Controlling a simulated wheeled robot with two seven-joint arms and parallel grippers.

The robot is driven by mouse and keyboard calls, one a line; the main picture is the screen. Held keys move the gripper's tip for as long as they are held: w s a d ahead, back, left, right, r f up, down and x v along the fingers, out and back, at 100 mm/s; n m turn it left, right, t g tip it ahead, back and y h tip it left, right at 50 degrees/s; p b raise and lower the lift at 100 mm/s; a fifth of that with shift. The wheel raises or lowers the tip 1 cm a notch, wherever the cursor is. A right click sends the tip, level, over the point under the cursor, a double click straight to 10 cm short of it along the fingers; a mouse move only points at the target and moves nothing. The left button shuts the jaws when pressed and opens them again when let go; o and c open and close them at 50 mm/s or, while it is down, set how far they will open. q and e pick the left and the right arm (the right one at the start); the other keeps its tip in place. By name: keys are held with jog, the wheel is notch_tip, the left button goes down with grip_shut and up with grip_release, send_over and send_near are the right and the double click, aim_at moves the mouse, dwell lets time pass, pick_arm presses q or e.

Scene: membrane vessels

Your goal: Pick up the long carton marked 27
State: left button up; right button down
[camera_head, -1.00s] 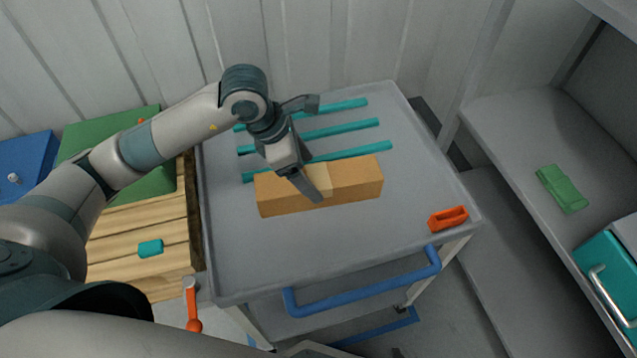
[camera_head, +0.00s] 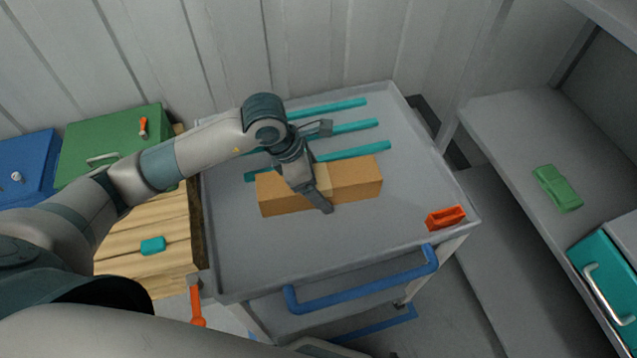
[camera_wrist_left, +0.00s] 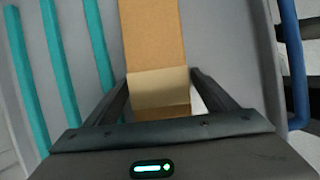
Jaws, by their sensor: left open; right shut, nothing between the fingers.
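The long carton (camera_head: 353,181) is orange-brown with a paler band around its middle. It lies on the grey cart top; no number is readable on it. My left gripper (camera_head: 318,192) is at the carton's middle, with one finger showing down its near side. In the left wrist view the open fingers (camera_wrist_left: 160,88) stand on either side of the carton (camera_wrist_left: 152,35), around the pale band. A pale gap shows beside the right-hand finger; whether either finger touches is unclear. My right gripper cannot be made out in the head view.
Teal strips (camera_head: 348,127) lie behind the carton on the cart top (camera_head: 240,255). An orange-red holder (camera_head: 445,217) sits at its right corner, and a blue handle (camera_head: 365,285) runs along the front. A green case (camera_head: 557,187) is on the right shelf. The near cart top is clear.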

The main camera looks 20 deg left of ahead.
aim_at(327, 179)
pick_arm(q)
jog(key=c, duration=1.4)
pick_arm(e)
jog(key=shift+w+d, duration=0.1)
pick_arm(q)
jog(key=shift+r, duration=0.15)
